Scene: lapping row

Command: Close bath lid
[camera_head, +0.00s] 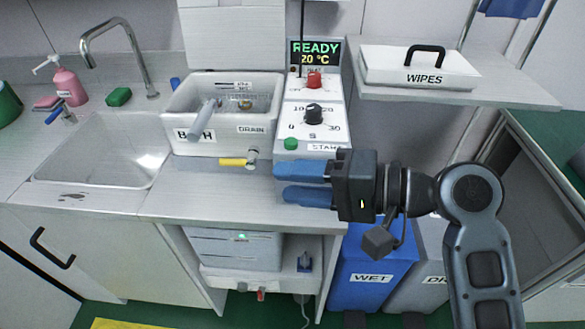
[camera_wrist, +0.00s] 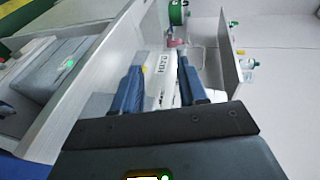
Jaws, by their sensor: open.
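The bath (camera_head: 217,149) is a white open-topped box on the counter, with labels BATH and DRAIN on its front. Its inside shows, so it is uncovered. A pale flat panel (camera_head: 232,38) stands upright behind it and looks like the raised lid. A grey cylinder (camera_head: 203,119) slants across the bath's front and hides part of the BATH label. My gripper (camera_head: 282,182) is open and empty, its blue fingers pointing left, right of the bath and in front of the control panel. In the wrist view the bath label (camera_wrist: 163,66) shows between the fingers (camera_wrist: 160,72).
The control panel (camera_head: 312,120), with red, black and green controls, reads READY 20 °C. A yellow-handled drain tap (camera_head: 234,162) juts from the bath's front. A sink (camera_head: 105,150) and curved faucet (camera_head: 115,40) lie left. A WIPES box (camera_head: 418,68) sits on a shelf at right.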

